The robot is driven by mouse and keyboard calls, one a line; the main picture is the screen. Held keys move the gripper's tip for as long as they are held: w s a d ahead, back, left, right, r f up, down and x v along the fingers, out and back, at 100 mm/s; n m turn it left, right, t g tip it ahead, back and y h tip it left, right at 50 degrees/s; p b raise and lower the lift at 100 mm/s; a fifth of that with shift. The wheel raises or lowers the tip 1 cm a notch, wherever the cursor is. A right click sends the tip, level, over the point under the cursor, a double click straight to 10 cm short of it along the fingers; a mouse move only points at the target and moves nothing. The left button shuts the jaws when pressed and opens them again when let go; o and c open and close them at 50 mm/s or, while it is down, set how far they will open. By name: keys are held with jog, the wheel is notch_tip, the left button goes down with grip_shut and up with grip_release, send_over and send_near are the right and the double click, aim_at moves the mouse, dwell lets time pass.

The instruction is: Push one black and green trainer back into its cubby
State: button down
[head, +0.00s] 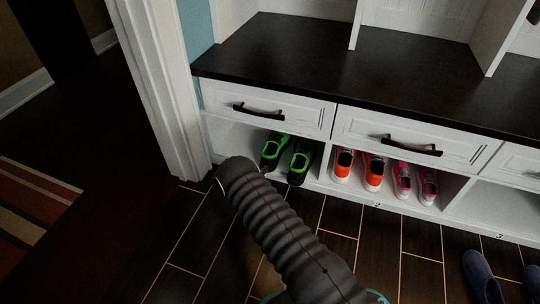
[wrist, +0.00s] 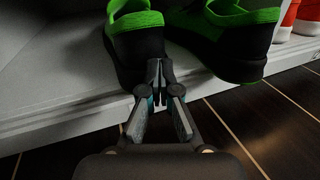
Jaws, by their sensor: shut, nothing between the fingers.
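Two black and green trainers, a left one (head: 272,151) and a right one (head: 300,160), stand side by side in the left cubby (head: 225,132) under the bench. In the wrist view the left trainer (wrist: 136,42) has its heel toward me, and its heel is close to the cubby's front edge. The right trainer (wrist: 225,42) reaches out over the front edge. My gripper (wrist: 160,72) is shut and empty, with its tips low by the right side of the left trainer's heel. I cannot tell if they touch it.
Orange trainers (head: 372,172) and pink trainers (head: 403,181) stand in the cubby to the right. Drawers with dark handles (head: 259,110) sit above the cubbies. A white door post (head: 160,90) stands at the left. Blue slippers (head: 481,277) lie on the dark tiled floor at the right.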

aim_at(267, 162)
jog(key=shift+w+d, duration=0.3)
jog(key=shift+w, duration=0.5)
jog(key=shift+w+d, duration=0.3)
jog(key=shift+w, duration=0.5)
jog(key=shift+w+d, duration=0.3)
jog(key=shift+w, duration=0.5)
jog(key=s+a+p, duration=0.2)
jog(key=s+a, duration=0.1)
jog(key=s, duration=0.6)
jog(key=shift+s+a, duration=0.2)
jog(key=shift+a, duration=0.05)
